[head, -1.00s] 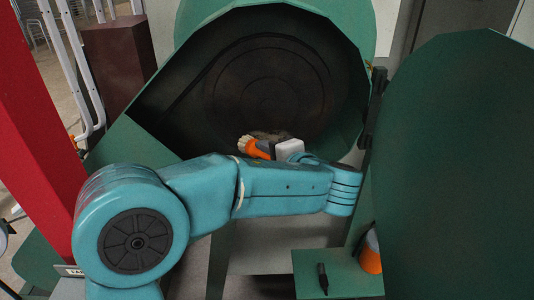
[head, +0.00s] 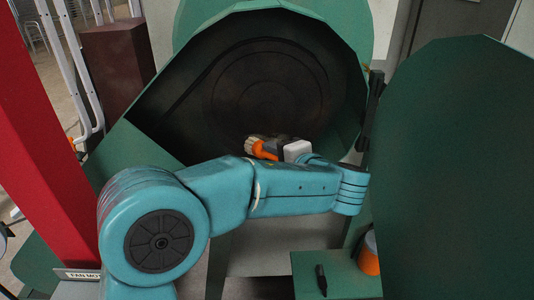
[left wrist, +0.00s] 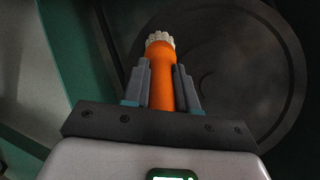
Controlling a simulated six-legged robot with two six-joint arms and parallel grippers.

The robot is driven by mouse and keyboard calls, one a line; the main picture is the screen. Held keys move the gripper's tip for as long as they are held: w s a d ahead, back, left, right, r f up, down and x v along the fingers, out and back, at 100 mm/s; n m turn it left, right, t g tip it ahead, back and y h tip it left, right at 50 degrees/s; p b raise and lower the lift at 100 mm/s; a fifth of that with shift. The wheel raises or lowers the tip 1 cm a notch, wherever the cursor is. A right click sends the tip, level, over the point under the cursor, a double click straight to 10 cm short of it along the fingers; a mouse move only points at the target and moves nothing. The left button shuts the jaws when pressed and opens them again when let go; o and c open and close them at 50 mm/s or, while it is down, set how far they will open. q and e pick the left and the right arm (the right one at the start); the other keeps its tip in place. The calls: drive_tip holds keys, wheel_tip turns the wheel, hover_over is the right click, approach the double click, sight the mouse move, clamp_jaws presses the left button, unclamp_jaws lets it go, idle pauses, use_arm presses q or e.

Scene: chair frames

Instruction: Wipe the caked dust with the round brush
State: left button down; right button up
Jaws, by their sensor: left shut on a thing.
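The round brush (head: 266,150) has an orange handle and a pale bristle head. My left gripper (head: 279,150) is shut on its handle, inside the lower part of the open green housing. In the left wrist view the brush (left wrist: 161,75) stands up between the two fingers of my left gripper (left wrist: 161,88), bristles pointing away from me. A greyish patch of caked dust (head: 285,138) shows faintly just behind the brush at the housing's lower edge, partly hidden. Whether the bristles touch it I cannot tell. My right gripper is not in view.
The green housing (head: 345,140) has a dark inside with a round ringed back wall. A large green door (head: 450,170) stands open at right. A green shelf (head: 345,285) holds a black marker (head: 321,279) and an orange container (head: 369,255). A red post (head: 40,150) stands at left.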

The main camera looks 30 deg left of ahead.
use_arm(q)
drive_tip(key=shift+w+d, duration=0.1)
drive_tip(key=shift+d, duration=0.05)
drive_tip(key=shift+w+d+p, duration=0.3)
drive_tip(key=shift+w+d, duration=0.3)
drive_tip(key=shift+d, duration=0.35)
drive_tip(key=shift+w+d+p, duration=0.25)
drive_tip(key=shift+w+d, duration=0.05)
drive_tip(key=shift+d, duration=0.2)
drive_tip(key=shift+w+d+p, duration=0.2)
drive_tip(key=shift+w+d, duration=0.1)
drive_tip(key=shift+d, duration=0.2)
